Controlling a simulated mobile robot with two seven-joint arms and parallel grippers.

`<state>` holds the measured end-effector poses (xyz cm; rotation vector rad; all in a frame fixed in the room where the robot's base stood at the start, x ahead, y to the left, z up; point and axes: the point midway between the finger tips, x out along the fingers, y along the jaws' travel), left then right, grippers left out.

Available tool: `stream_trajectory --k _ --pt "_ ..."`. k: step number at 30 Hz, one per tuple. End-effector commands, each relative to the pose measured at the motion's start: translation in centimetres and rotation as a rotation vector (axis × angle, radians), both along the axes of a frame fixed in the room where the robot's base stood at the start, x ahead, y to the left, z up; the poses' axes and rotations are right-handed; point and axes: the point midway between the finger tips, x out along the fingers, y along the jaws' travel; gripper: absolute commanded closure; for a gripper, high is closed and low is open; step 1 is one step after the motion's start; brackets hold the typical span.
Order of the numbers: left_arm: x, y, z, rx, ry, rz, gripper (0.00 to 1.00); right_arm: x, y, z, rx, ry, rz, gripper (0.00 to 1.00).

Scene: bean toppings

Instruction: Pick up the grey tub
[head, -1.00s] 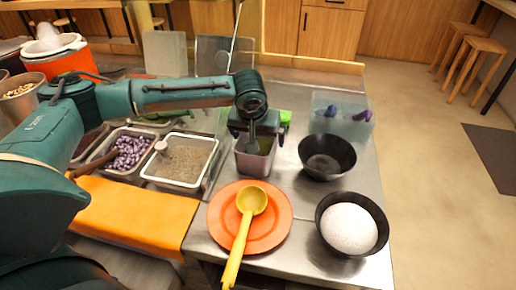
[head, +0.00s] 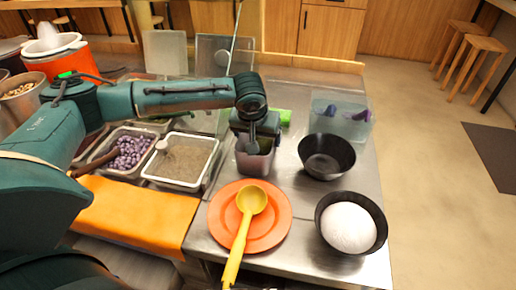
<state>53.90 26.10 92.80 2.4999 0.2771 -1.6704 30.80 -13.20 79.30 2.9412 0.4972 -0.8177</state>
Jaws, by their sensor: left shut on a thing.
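The grey tub (head: 255,165) stands on the steel counter in the head view, just behind the orange plate. My left gripper (head: 254,146) comes down over it from above and is shut on it at its upper part. The gripper hides much of the tub's rim and opening. Whether the tub's base touches the counter is hard to tell. My right gripper is not in view.
An orange plate (head: 278,228) with a yellow ladle (head: 240,240) lies in front of the tub. A black bowl (head: 327,173) stands close to its right; another holds a white mound (head: 348,228). A clear bin (head: 341,122) is behind. Steel food pans (head: 180,186) are left.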

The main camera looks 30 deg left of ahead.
Motion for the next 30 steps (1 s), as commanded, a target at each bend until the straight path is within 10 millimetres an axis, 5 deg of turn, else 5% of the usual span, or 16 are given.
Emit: stream_trajectory --k 11,23,30 --pt "0.0 0.0 0.0 0.000 0.000 0.000 0.61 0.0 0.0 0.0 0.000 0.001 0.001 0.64" --pt "0.1 0.0 0.3 0.000 -0.006 0.000 0.62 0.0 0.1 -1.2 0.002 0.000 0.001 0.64" --pt "0.1 0.0 5.9 -0.002 -0.006 0.000 0.62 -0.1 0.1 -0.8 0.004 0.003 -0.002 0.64"
